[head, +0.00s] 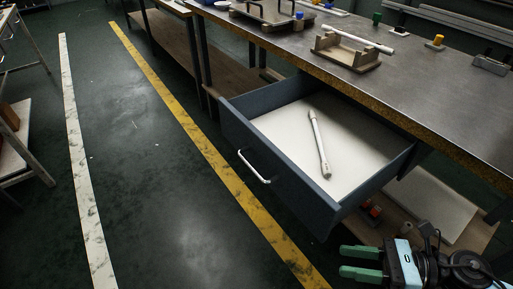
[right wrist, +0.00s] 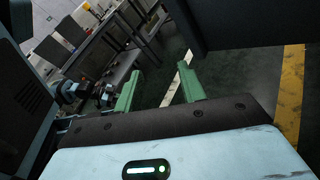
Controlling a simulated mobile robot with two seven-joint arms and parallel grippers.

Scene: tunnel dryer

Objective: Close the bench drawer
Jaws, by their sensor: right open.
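The bench drawer (head: 290,190) is pulled out from under the bench top in the head view. It has dark blue-grey walls, a pale inside and a white bar handle (head: 254,167) on its front. A white rod (head: 319,143) lies inside it. My right gripper (head: 342,261), with green fingers, is open and empty, below and to the right of the drawer front, apart from the handle. Its fingers also show in the right wrist view (right wrist: 160,92), with nothing between them. A dark panel, perhaps the drawer, is at the top of that view. My left gripper is not in view.
The metal bench top (head: 440,85) holds a wooden fixture (head: 346,52) with a white rod, and small coloured blocks. A lower shelf (head: 435,205) is under the bench. The floor left of the drawer is clear, with a yellow stripe (head: 195,128) and a white stripe (head: 78,160).

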